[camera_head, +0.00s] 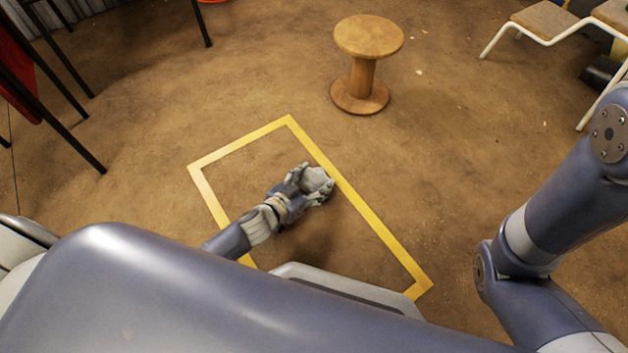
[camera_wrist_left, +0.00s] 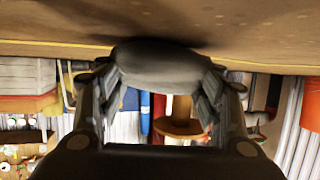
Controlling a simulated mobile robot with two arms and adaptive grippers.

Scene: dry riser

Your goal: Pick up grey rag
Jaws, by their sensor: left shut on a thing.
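The grey rag (camera_head: 316,180) is a small light-grey lump between the fingers of my left gripper (camera_head: 310,185), inside the yellow floor frame in the head view. In the left wrist view the rag (camera_wrist_left: 160,64) shows as a rounded dark-grey bundle, with the fingers of my left gripper (camera_wrist_left: 162,90) closed on it from both sides. I cannot tell whether the rag touches the floor. My right gripper is out of view; only part of my right arm shows at the right of the head view.
Yellow tape (camera_head: 365,213) marks a rectangle on the brown floor. A round wooden spool stool (camera_head: 366,65) stands beyond it. A white-framed chair (camera_head: 545,22) is at the upper right. Dark-legged furniture with red parts (camera_head: 22,95) stands at the left. The floor around the tape is mostly clear.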

